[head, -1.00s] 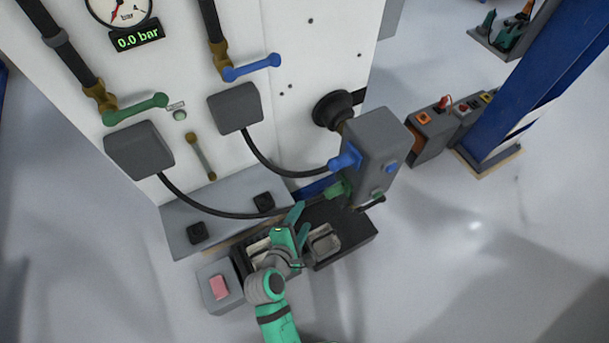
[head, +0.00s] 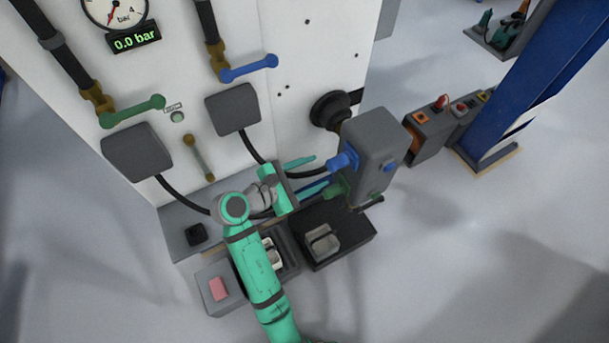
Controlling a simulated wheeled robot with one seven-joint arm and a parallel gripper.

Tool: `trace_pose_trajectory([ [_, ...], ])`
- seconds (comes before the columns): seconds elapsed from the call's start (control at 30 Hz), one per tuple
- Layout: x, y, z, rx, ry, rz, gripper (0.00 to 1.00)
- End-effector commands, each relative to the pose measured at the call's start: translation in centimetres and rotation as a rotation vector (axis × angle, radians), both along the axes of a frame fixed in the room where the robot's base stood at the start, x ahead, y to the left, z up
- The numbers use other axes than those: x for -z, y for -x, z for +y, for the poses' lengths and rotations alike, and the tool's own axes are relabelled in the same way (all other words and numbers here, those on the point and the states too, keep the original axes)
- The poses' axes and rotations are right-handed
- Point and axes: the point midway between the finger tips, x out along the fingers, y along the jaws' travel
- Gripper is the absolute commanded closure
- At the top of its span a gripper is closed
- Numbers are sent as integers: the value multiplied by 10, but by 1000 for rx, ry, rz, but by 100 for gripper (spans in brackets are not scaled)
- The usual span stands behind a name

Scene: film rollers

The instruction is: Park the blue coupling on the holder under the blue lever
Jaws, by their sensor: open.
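The blue coupling (head: 343,161) sits plugged into the side of a grey box (head: 368,150) at centre right. A black hose (head: 249,146) runs to it from the grey housing (head: 232,108) below the blue lever (head: 250,68). The green coupling (head: 336,189) is just below the blue one. My gripper (head: 310,174) is open, its two teal fingers pointing right toward the blue coupling, their tips short of it. The hose appears between the fingers in the picture. The black holder on the ledge under the blue lever is hidden behind my arm.
Another black holder (head: 196,234) stands on the grey ledge (head: 178,222) under the green lever (head: 133,111). Dark trays (head: 345,250) and a box with a pink button (head: 219,289) lie in front.

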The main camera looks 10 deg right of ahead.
Motion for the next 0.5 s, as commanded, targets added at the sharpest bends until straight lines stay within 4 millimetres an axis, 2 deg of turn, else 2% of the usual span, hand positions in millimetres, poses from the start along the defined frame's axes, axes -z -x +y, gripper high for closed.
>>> trace_pose_trajectory([
  [0.1,7,-9,-18,3,0,0,48],
  [0.3,18,-23,-42,2,-1,0,48],
  [0.5,25,-31,-56,0,-1,-1,48],
])
